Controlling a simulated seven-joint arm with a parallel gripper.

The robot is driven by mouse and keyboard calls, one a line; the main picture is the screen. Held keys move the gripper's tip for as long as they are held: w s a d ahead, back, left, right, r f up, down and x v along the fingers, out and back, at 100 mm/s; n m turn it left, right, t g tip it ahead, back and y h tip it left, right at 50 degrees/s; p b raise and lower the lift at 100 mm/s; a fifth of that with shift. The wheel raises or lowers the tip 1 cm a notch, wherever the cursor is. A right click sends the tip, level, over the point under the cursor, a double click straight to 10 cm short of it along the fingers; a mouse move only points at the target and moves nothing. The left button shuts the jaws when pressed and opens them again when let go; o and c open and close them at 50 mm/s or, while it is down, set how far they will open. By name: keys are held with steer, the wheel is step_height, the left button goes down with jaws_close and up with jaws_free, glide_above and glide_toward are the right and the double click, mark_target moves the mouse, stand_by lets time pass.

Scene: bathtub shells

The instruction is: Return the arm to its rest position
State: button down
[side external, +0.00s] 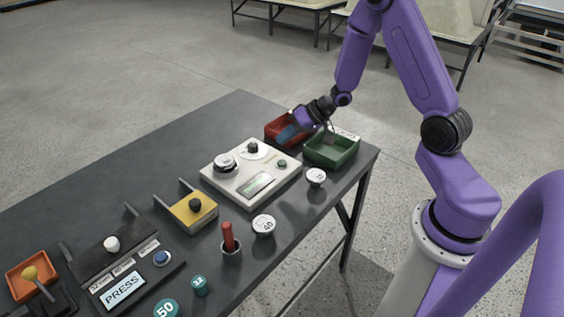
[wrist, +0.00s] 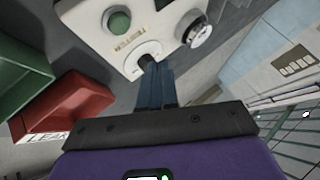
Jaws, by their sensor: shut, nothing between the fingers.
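My purple arm reaches over the far right end of the dark table (side external: 120,160). My gripper (side external: 284,133) is over the red tray (side external: 273,128) in the side view, with its bluish fingers angled down to the left. In the wrist view my gripper (wrist: 153,75) has its fingers together with nothing visible between them. Its fingertips appear in line with a dark knob (wrist: 147,61) on the pale instrument box; I cannot tell whether they touch. The same dark knob (side external: 252,147) shows in the side view.
A green tray (side external: 331,149) stands beside the red one. The pale instrument box (side external: 232,190) has a silver cap and a display. Nearer are a yellow block (side external: 193,211), a red peg in a cup (side external: 229,240), several round weights, a press panel (side external: 118,270) and an orange tray (side external: 33,273).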

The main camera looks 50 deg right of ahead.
steer(key=shift+a+r, duration=0.15)
steer(key=shift+a, duration=0.1)
steer(key=s+a+r+n+g+h, duration=0.2)
steer(key=s+a+r+n+h, duration=0.2)
steer(key=s+a+r+n, duration=0.45)
steer(key=s+a+r+n+g, duration=0.1)
steer(key=s+r+n+g, duration=0.1)
steer(key=s, duration=0.9)
steer(key=s+a+r+n+g+h, duration=0.1)
steer(key=s+a+r+n+g, duration=0.1)
steer(key=s, duration=1)
steer(key=shift+s+r+n+g, duration=0.15)
steer(key=shift+r+n+g, duration=0.1)
steer(key=shift+n+g, duration=0.55)
